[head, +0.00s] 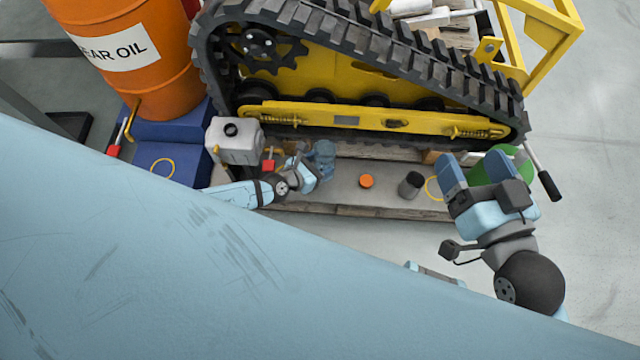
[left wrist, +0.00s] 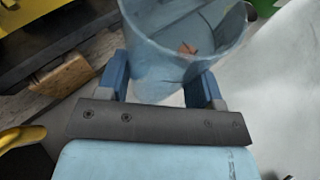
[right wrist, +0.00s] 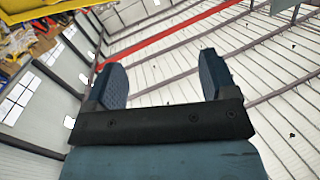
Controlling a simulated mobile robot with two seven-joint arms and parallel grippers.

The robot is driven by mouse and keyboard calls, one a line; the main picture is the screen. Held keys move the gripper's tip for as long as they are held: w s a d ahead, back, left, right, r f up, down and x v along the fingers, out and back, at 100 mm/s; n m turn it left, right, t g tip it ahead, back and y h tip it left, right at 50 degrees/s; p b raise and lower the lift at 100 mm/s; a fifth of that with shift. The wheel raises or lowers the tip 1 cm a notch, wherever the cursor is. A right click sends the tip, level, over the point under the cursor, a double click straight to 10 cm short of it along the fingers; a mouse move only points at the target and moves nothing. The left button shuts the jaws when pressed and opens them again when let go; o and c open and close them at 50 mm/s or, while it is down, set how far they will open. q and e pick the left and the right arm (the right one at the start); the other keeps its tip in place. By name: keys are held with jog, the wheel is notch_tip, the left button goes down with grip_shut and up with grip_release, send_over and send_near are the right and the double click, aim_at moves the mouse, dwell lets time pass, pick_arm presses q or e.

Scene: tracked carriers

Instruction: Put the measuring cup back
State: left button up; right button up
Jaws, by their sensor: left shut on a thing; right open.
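The measuring cup (left wrist: 185,40) is a translucent blue, open-topped cup in the left wrist view, with a small brown mark or bit seen inside. My left gripper (left wrist: 160,82) is shut on its wall, with one finger on each side. In the head view the cup (head: 324,152) shows small, over the wooden platform below the yellow tracked carrier. I cannot tell whether it touches the platform. My right gripper (head: 473,171) is open and empty, at the platform's right end, and its fingers (right wrist: 160,82) point up toward the roof in the right wrist view.
The platform (head: 335,190) bears an orange cap (head: 366,181), a dark cylinder (head: 411,184) and a yellow ring (head: 433,189). A white canister (head: 234,141) stands left. Another yellow ring (head: 162,168) lies on the blue base (head: 185,150) by the orange drum (head: 135,55). The track (head: 360,45) overhangs behind.

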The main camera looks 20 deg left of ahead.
aim_at(320, 171)
pick_arm(q)
notch_tip(320, 171, down, 4)
jog(key=shift+f+b, duration=0.15)
jog(key=shift+b, duration=0.8)
jog(key=shift+f, duration=0.5)
notch_tip(320, 171, down, 4)
jog(key=b, duration=0.3)
jog(key=shift+f, duration=0.1)
pick_arm(e)
jog(key=w+d+n+t, duration=0.1)
jog(key=n, duration=0.1)
jog(key=w+d+n+y, duration=0.1)
jog(key=n, duration=0.1)
jog(key=shift+w+t, duration=0.4)
pick_arm(q)
jog(key=o, duration=1)
pick_arm(e)
jog(key=shift+a, duration=0.1)
